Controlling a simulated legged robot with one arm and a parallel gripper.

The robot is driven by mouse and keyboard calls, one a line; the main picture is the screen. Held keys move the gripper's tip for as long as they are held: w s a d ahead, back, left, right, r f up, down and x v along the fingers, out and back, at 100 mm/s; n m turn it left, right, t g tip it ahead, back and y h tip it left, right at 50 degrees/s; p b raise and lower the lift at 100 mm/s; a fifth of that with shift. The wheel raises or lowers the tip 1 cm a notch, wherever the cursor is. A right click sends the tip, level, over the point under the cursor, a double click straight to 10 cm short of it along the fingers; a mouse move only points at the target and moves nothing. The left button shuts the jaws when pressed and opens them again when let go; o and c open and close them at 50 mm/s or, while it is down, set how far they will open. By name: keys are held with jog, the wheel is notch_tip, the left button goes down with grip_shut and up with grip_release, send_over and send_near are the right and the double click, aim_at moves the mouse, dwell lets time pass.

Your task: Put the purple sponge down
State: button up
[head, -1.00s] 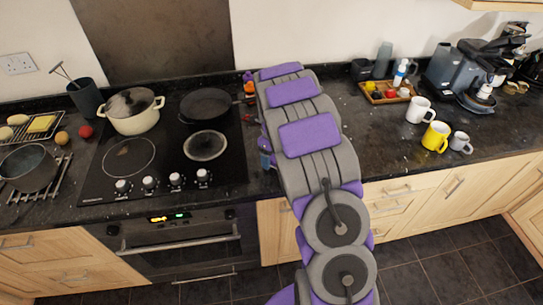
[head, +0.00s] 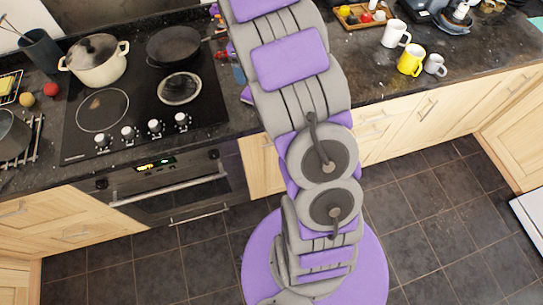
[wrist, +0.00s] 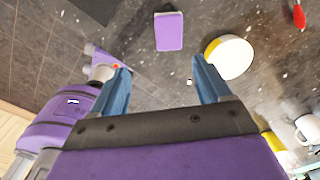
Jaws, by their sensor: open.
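The purple sponge (wrist: 168,31) lies on the dark granite worktop (wrist: 140,40) in the wrist view, near the top edge. My gripper (wrist: 162,80) shows two blue fingers spread wide apart, with nothing between them. The sponge is beyond the fingertips and apart from them. In the head view my arm reaches over the worktop and its end is out of frame at the top; I cannot make out the sponge there.
A round white and yellow object (wrist: 230,57) lies by the right finger, and a red-ended item (wrist: 298,14) farther right. A white mug (head: 395,34), yellow mug (head: 410,60) and grey mug (head: 436,65) stand right of my arm. The hob (head: 140,105) with a cream pot (head: 94,63) is left.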

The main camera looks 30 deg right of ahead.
jog(key=s+a+r+n+g, duration=0.1)
jog(key=s+a+r+n, duration=0.5)
jog(key=s, duration=0.4)
jog(key=s+a+r+n, duration=0.3)
jog(key=s+a+n, duration=0.1)
jog(key=s+n, duration=0.55)
jog(key=s+a+n, duration=0.2)
jog(key=s+n, duration=0.4)
jog(key=s, duration=0.3)
jog(key=s+a+f+n, duration=0.1)
jog(key=s+a+n, duration=0.2)
jog(key=s+n, duration=0.4)
jog(key=s, duration=0.3)
jog(key=shift+s+a+g, duration=0.15)
jog(key=shift+a+g, duration=0.1)
jog(key=shift+g, duration=0.15)
